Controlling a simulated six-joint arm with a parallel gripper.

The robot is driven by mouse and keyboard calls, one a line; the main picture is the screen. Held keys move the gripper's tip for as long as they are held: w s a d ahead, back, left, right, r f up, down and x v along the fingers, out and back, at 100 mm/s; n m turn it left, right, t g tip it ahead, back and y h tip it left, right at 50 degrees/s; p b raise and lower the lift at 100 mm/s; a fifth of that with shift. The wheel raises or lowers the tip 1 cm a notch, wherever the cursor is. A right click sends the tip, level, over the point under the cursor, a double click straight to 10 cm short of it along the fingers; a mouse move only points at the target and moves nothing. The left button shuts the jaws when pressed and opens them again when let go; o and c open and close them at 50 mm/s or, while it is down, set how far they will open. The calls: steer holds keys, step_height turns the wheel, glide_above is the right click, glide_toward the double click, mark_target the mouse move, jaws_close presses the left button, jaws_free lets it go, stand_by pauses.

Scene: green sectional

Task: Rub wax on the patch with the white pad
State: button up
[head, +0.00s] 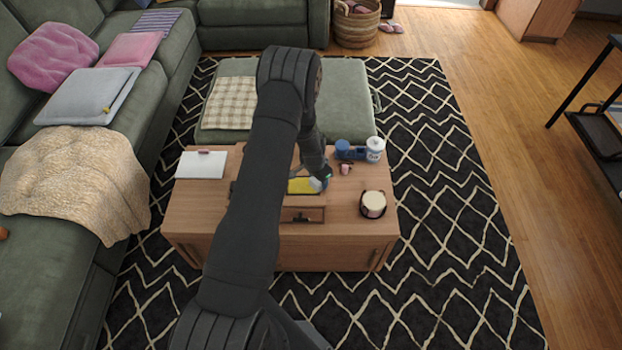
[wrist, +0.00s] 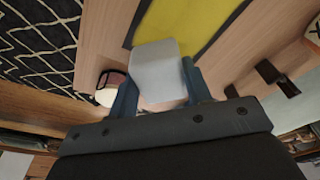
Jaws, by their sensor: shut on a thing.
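My gripper (wrist: 158,92) is shut on the white pad (wrist: 158,70), which sits between its two fingers in the wrist view. The pad's far edge overlaps the near edge of a yellow patch (wrist: 190,22) with a dark border. I cannot tell whether the pad touches it. In the head view my gripper (head: 323,178) is over the wooden table, at the right end of the yellow patch (head: 301,186). My arm hides the patch's left part there. I cannot make out which item is the wax.
On the wooden table (head: 210,208) a round dark-rimmed container (head: 373,204) stands at right. Blue items (head: 349,151) and a white-lidded jar (head: 375,149) are at the back right. A white sheet or book (head: 201,165) lies at left. The front right corner is clear.

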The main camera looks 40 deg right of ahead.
steer(key=shift+w+a, duration=3.65)
steer(key=shift+a, duration=0.15)
steer(key=shift+w+a+r, duration=0.15)
steer(key=shift+w, duration=0.05)
step_height(320, 180, up, 8)
steer(key=w+a+r+n, duration=0.2)
steer(key=w+a+n, duration=0.15)
steer(key=a, duration=0.35)
steer(key=w+a+r+n+t, duration=0.1)
steer(key=w+a+r+n, duration=0.1)
steer(key=w+a, duration=0.35)
steer(key=w+a+r+n, duration=0.2)
steer(key=a+n, duration=0.1)
steer(key=a, duration=0.6)
steer(key=a+r+n+y, duration=0.1)
steer(key=a+n, duration=0.3)
steer(key=a, duration=0.7)
steer(key=a+r+n, duration=0.4)
steer(key=a+n, duration=0.1)
steer(key=a, duration=0.6)
steer(key=shift+s+t+y, duration=0.15)
steer(key=shift+t+y, duration=0.25)
